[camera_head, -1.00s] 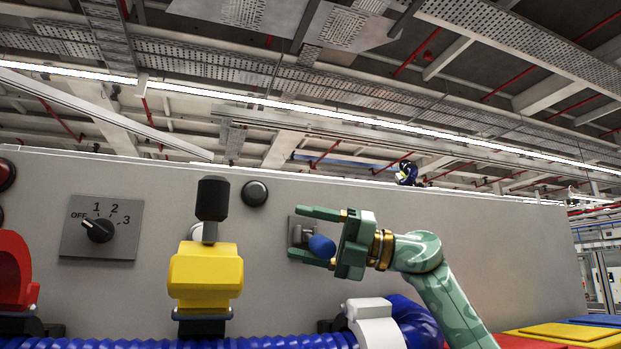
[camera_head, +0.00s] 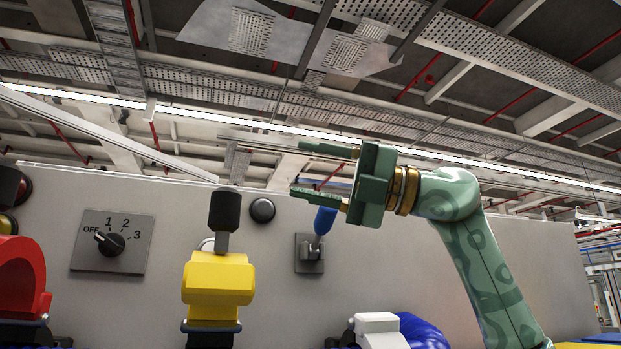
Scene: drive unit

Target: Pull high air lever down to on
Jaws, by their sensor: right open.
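The lever with a blue handle (camera_head: 325,219) is on a grey square plate (camera_head: 309,266) on the grey panel. Its handle points up and slightly right from its pivot. I take it for the air lever, but no label on it can be read. My right gripper (camera_head: 312,171) is open, with its fingers pointing left above the plate. Its lower finger is at the top of the blue handle and hides the tip; I cannot tell whether they touch. Nothing shows between the fingers. My left gripper is not in view.
A yellow block with a black-topped lever (camera_head: 219,279) stands left of the plate. A rotary switch marked OFF, 1, 2, 3 (camera_head: 111,242) and a black button (camera_head: 262,210) are on the panel. A red part (camera_head: 21,280) is far left; a white and blue fitting (camera_head: 379,328) is below.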

